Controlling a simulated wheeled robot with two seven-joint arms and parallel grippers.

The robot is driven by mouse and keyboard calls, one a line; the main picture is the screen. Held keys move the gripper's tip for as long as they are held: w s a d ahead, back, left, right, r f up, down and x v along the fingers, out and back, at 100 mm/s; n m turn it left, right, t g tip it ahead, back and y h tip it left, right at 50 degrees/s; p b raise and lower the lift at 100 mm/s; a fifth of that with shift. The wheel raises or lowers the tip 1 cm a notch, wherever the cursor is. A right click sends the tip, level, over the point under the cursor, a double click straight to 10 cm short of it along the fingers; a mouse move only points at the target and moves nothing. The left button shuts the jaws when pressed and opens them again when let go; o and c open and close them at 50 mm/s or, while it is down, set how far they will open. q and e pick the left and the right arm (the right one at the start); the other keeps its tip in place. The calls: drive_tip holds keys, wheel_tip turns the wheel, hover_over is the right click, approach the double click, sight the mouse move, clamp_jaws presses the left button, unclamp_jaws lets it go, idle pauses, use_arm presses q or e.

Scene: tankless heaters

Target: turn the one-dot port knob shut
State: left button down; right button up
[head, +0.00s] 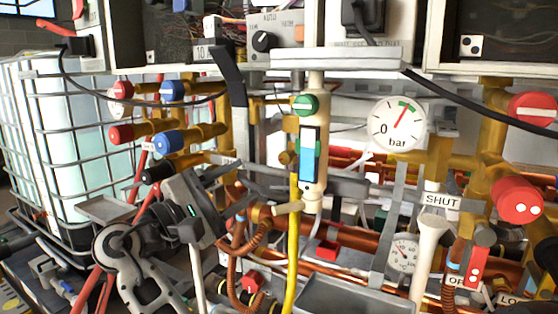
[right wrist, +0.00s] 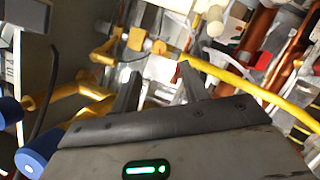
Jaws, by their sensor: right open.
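At the left pipework are an upper red knob (head: 120,90), an upper blue knob (head: 172,91), a lower red knob (head: 121,134), a lower blue knob (head: 167,141) and a black-ended fitting (head: 158,172). My right gripper (head: 240,190) is below and right of these, with its jaws apart and nothing seen between them. In the right wrist view its fingers (right wrist: 158,75) point toward brass fittings (right wrist: 135,40), and a blue knob (right wrist: 30,160) is at lower left. My left gripper is not seen.
A yellow hose (head: 293,240) hangs close to the right gripper. Copper coils (head: 235,285) lie below it. A caged white tank (head: 50,130) stands at left. A pressure gauge (head: 398,125), a two-dot plate (head: 471,45) and red knobs (head: 517,200) are at right.

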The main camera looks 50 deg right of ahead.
sight(283, 159)
drive_tip(key=x, duration=1)
drive_tip(key=shift+p, duration=0.4)
clamp_jaws()
